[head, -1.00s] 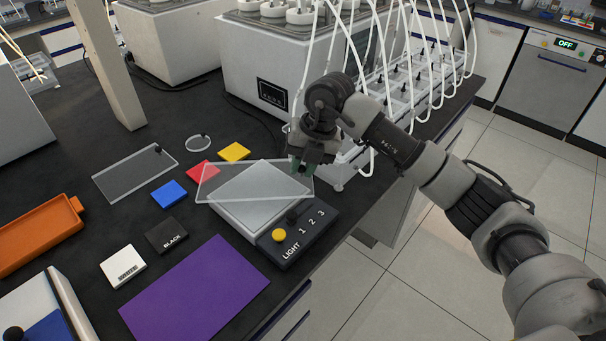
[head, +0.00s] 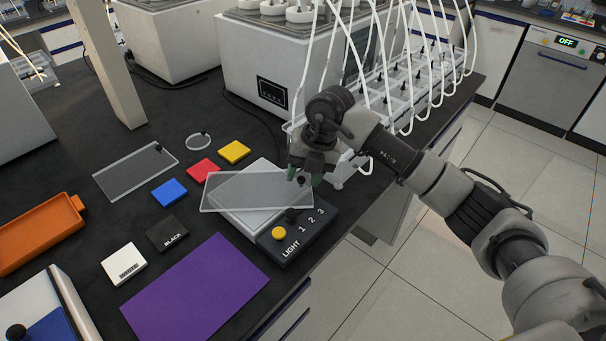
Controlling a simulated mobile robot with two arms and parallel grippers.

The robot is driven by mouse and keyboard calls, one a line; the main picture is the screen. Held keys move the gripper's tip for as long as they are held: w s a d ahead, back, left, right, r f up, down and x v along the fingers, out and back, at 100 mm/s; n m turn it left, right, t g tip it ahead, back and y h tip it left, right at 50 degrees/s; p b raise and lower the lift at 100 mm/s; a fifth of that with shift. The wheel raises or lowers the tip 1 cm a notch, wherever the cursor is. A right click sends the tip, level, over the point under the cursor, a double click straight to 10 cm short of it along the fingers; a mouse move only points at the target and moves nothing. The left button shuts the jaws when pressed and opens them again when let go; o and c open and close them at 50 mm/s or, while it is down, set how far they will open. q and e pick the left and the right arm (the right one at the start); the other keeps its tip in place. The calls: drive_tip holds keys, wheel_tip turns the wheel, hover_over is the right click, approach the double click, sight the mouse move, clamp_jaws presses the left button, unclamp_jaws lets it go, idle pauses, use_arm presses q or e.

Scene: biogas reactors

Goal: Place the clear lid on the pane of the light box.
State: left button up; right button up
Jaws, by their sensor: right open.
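The clear lid (head: 240,190), a see-through rectangular plate with a dark knob (head: 301,181) near its right end, lies across the pale pane (head: 262,170) of the light box (head: 237,222). It is turned relative to the pane and overhangs it at left and right. It looks flat on the pane, though I cannot tell contact along every edge. My right gripper (head: 305,177) is open, its green-tipped fingers on either side of the knob. It partly hides the lid's far right corner. My left gripper is not in view.
A second clear plate with a knob (head: 130,175) and a small clear disc (head: 198,141) lie on the dark bench. Blue (head: 169,193), red (head: 203,170) and yellow (head: 234,152) tiles, a purple sheet (head: 195,288) and an orange tray (head: 40,235) are left of the light box. White tubes hang behind.

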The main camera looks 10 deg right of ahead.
drive_tip(key=b+v, duration=0.1)
drive_tip(key=v, duration=1)
drive_tip(key=shift+r, duration=0.2)
